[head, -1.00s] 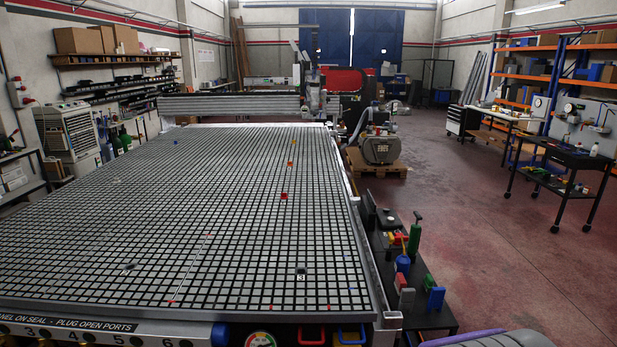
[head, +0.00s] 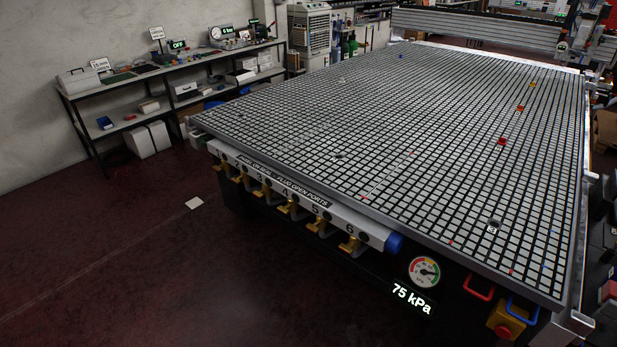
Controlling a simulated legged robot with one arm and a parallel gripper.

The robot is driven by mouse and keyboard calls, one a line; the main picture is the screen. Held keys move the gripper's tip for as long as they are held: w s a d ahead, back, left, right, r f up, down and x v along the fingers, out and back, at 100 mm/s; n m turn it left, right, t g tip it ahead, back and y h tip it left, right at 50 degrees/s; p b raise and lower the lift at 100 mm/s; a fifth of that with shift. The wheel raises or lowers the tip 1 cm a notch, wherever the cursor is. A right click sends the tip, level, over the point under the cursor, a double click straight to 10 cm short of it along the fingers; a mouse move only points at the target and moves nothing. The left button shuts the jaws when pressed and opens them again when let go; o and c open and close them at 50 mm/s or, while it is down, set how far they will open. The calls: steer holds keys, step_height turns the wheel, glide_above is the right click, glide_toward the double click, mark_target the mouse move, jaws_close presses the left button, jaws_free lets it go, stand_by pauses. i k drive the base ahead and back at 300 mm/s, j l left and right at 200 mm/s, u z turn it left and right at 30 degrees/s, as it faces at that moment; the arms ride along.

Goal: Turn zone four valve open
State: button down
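A row of yellow-handled valves runs along the near edge of the vacuum grid table (head: 400,165), under a label strip with numbers. The zone four valve (head: 289,207) sits below the number 4, with the zone five valve (head: 319,225) to its right and the zone three valve (head: 262,191) to its left. Its handle is too small to tell its setting for sure. My gripper is not in view.
A pressure gauge (head: 424,271) above a 75 kPa readout (head: 411,299) is right of the valves. A red button on a yellow box (head: 506,321) is at the lower right. The floor (head: 180,270) before the valves is mostly clear, with one pale sheet (head: 194,203). A shelf bench (head: 160,75) lines the wall.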

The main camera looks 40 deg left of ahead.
mark_target(284, 210)
steer(key=j+u, duration=0.4)
steer(key=i+j+u, duration=0.1)
steer(key=j+u, duration=0.2)
steer(key=u, duration=0.15)
steer(key=i+j+u, duration=0.15)
steer(key=j+u, duration=0.25)
